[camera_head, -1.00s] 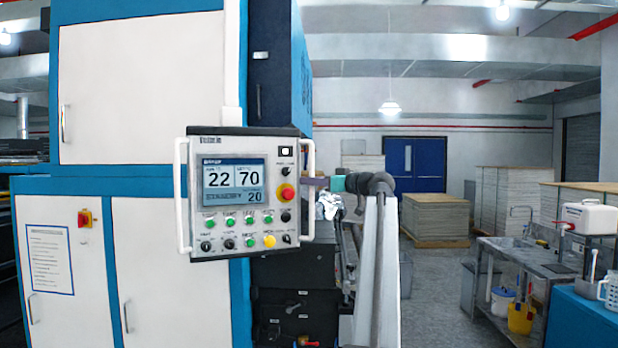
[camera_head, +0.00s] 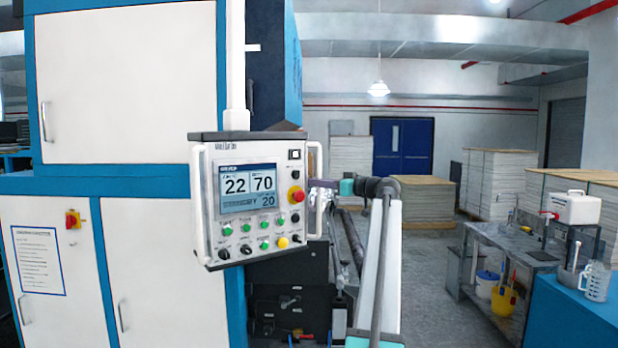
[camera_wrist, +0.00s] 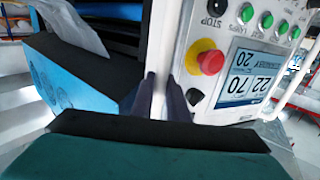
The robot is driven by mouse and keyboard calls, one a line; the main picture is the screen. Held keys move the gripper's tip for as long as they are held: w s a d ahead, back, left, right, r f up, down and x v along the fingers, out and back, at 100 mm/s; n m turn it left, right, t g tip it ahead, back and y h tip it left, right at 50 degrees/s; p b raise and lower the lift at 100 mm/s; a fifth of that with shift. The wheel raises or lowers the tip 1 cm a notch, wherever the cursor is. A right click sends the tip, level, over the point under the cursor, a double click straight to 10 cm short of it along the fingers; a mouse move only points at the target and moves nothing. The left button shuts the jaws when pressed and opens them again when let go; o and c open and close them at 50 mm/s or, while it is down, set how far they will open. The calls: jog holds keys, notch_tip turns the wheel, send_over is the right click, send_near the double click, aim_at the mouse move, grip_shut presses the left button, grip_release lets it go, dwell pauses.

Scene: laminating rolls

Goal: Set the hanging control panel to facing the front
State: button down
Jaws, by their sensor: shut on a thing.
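The hanging control panel (camera_head: 248,200) hangs from a white vertical post beside the laminating machine. Its screen and buttons show in the head view. Its left edge looks nearer than its right edge, so it stands at a slight angle. My gripper (camera_head: 322,184) is at the panel's right-hand handle (camera_head: 317,152), shut on it, and my arm reaches in from the right. In the wrist view, my gripper's dark fingers (camera_wrist: 168,98) close on the white handle (camera_wrist: 165,40), beside the panel's red stop button (camera_wrist: 210,62). The fingertips' contact is partly hidden.
The tall white-and-blue machine (camera_head: 120,90) stands close behind and left of the panel. A grey sink bench (camera_head: 515,250) and a blue counter (camera_head: 575,310) stand at the right. Stacks of boards (camera_head: 497,185) stand farther back. Grey floor is open between.

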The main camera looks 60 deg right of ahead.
jog(key=shift+d, duration=0.25)
dwell(0.3)
jog(key=c, duration=1.7)
grip_release()
jog(key=shift+c, duration=0.2)
jog(key=s+b, duration=0.5)
jog(key=s, duration=0.8)
jog(key=shift+s+a+b, duration=0.25)
jog(key=shift+s+b, duration=0.1)
jog(key=shift+s, duration=0.05)
